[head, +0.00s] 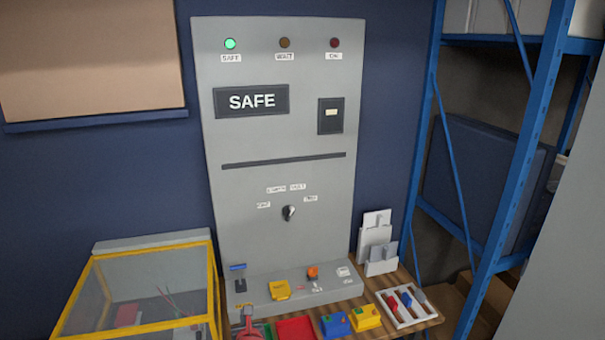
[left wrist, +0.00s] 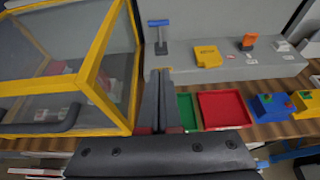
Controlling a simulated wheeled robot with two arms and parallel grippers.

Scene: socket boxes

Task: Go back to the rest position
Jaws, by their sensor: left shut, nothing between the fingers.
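My left gripper (left wrist: 160,74) shows in the left wrist view with its two dark fingers together and nothing held. Its tips point toward the base ledge of the grey panel, just below a blue-handled T-shaped lever (left wrist: 159,32). The fingers are beside the yellow-framed clear box (left wrist: 112,95) and left of a green tray (left wrist: 187,112) and a red tray (left wrist: 222,108). In the head view, a small red and dark shape (head: 249,327) is at the bottom edge, and I cannot tell what it is. My right gripper is in neither view.
The grey panel (head: 262,195) reads SAFE with its green lamp (head: 230,43) lit. Its ledge bears a yellow block (head: 279,290) and an orange knob (head: 313,272). Blue and yellow boxes (head: 335,324) and a white divided tray (head: 425,318) stand right. A blue shelf frame (head: 521,150) bounds the right.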

